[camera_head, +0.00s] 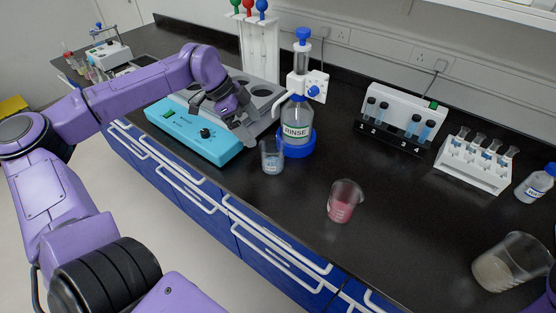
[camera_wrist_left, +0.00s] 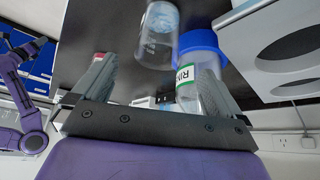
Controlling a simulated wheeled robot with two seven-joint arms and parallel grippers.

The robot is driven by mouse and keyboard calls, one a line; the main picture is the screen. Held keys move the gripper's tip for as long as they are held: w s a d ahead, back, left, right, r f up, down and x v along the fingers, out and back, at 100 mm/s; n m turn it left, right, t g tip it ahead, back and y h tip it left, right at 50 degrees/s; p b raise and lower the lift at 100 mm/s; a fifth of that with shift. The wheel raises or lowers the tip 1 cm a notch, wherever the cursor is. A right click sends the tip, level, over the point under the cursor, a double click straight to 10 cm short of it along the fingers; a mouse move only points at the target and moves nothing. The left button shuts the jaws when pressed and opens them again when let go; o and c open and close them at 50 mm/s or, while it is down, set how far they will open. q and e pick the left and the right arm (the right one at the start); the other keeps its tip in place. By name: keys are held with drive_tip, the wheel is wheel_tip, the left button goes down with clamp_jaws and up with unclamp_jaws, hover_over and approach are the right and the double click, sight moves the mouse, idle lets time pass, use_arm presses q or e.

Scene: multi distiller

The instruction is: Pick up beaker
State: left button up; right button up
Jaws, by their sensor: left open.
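A small clear beaker with pale blue liquid (camera_head: 272,157) stands upright near the counter's front edge, just in front of the RINSE bottle. It also shows in the left wrist view (camera_wrist_left: 160,35), beyond the fingertips. A beaker with pink liquid (camera_head: 342,204) stands alone on the black counter. A larger beaker with cloudy pale contents (camera_head: 503,268) stands at the front right. My left gripper (camera_head: 250,130) is over the hotplate's right end, left of the blue beaker and apart from it. In the wrist view its fingers (camera_wrist_left: 155,72) are open, with no beaker held. My right gripper is out of view.
The RINSE dispenser bottle (camera_head: 297,128) in a blue ring stands close beside my left gripper. A teal hotplate (camera_head: 190,135) lies under my left forearm. A vial holder (camera_head: 395,120), a flask rack (camera_head: 474,163) and a small bottle (camera_head: 535,184) are at the right.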

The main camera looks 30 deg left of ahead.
sight(272, 150)
use_arm(q)
drive_tip(key=p+x, duration=0.1)
drive_tip(key=x, duration=0.4)
drive_tip(key=p+x, duration=0.1)
drive_tip(key=x, duration=0.5)
drive_tip(key=shift+w+d+r, duration=0.1)
drive_tip(key=shift+d+r, duration=0.05)
drive_tip(key=shift+d, duration=0.05)
drive_tip(key=c, duration=1.2)
drive_tip(key=shift+r, duration=0.1)
